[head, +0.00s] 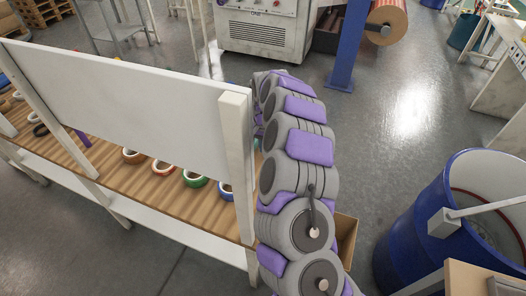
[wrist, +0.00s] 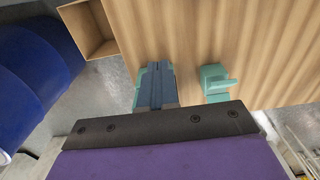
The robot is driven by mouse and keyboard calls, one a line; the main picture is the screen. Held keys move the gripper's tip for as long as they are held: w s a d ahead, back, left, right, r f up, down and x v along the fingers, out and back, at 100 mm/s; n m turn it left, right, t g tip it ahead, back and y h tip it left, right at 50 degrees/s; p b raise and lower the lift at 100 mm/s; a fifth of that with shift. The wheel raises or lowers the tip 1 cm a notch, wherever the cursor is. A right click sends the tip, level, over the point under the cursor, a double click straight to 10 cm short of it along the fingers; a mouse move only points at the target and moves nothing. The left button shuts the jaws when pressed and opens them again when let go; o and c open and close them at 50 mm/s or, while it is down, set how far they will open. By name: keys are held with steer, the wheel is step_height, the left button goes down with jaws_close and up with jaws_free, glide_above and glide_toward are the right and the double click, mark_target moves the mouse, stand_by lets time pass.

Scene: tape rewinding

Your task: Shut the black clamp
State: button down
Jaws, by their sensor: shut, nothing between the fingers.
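My gripper (wrist: 157,68) shows in the wrist view with its dark blue-grey fingers together and nothing between them. The fingers reach over the edge of the wooden table top (wrist: 180,35). A teal part (wrist: 139,88) shows just left of the fingers and is partly covered by them. A separate teal bracket-like piece (wrist: 214,82) sits at the table edge to their right, apart from them. I cannot make out a black clamp in either view. In the head view my arm hides the gripper and part of the right end of the table.
A large white panel (head: 130,85) stands along the table. Behind it are several tape rolls, including a green one (head: 195,178). An open cardboard box (head: 345,238) is at the table's right end. A blue drum (head: 420,225) stands at right.

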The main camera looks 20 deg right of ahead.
steer(key=shift+w+d+r, duration=0.4)
steer(key=shift+w+r, duration=0.1)
steer(key=shift+r, duration=0.1)
steer(key=shift+w+d+r+p, duration=0.3)
steer(key=shift+w+p, duration=0.2)
steer(key=shift+w, duration=0.1)
steer(key=shift+w+d+r+p, duration=0.3)
steer(key=shift+w+d, duration=0.3)
steer(key=shift+w, duration=0.15)
steer(key=shift+w+d+r+p, duration=0.3)
steer(key=shift+w+d, duration=0.3)
steer(key=shift+w, duration=0.15)
steer(key=shift+w+r, duration=0.1)
steer(key=shift+r, duration=0.05)
steer(key=shift+w, duration=0.15)
